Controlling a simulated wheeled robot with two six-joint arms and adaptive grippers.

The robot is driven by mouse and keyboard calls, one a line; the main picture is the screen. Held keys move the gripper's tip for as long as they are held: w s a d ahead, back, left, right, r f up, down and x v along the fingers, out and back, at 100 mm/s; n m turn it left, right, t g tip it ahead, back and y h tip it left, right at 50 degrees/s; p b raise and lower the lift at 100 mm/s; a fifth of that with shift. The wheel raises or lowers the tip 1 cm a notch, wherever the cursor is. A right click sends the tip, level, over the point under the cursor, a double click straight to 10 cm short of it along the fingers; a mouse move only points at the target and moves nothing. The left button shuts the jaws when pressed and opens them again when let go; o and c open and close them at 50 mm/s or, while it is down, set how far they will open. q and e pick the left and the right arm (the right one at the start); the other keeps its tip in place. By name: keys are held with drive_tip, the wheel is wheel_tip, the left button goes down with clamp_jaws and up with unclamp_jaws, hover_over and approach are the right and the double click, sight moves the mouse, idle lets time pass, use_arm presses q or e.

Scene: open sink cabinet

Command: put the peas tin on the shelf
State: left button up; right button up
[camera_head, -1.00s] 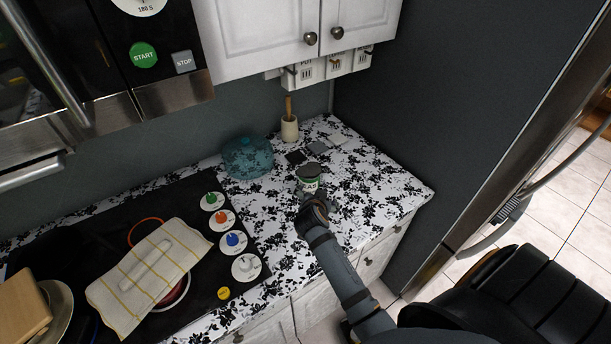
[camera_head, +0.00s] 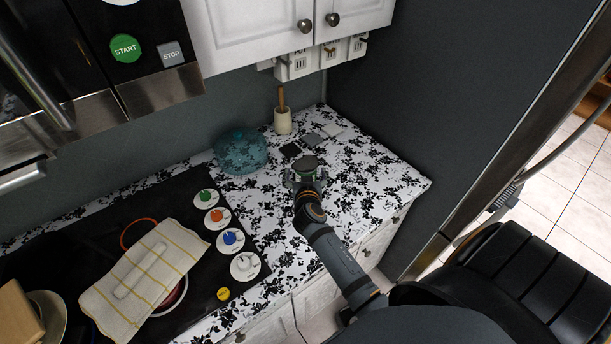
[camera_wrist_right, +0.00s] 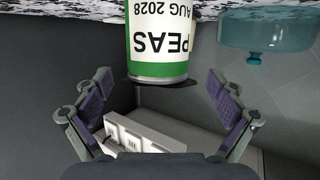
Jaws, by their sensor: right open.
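The peas tin (camera_head: 307,164) stands on the patterned counter, with its dark lid showing in the head view and its lower part hidden by my gripper. In the right wrist view the peas tin (camera_wrist_right: 158,42) appears upside down, with a white and green label reading "PEAS". My right gripper (camera_head: 304,182) is open at the tin's near side. In the right wrist view its two fingers (camera_wrist_right: 160,100) are spread wide, with the tin between and beyond them. I cannot tell whether a finger touches it. My left gripper is not in view. No shelf is clearly identifiable.
A teal glass pot (camera_head: 241,152) stands left of the tin. A utensil crock (camera_head: 283,122) and flat tiles (camera_head: 312,140) are behind it. The stove (camera_head: 150,225) with a cloth (camera_head: 145,275) is at left. White cabinets (camera_head: 262,25) hang above. Counter to the right is clear.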

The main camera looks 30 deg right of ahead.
sight(306, 164)
drive_tip(key=x, duration=0.4)
drive_tip(key=shift+d+f, duration=0.1)
drive_tip(key=shift+d, duration=0.1)
drive_tip(key=shift+s+a, duration=0.1)
drive_tip(key=shift+s, duration=0.15)
drive_tip(key=c, duration=1.6)
drive_tip(key=shift+c, duration=1.1)
drive_tip(key=shift+w+r, duration=0.1)
drive_tip(key=shift+r, duration=0.15)
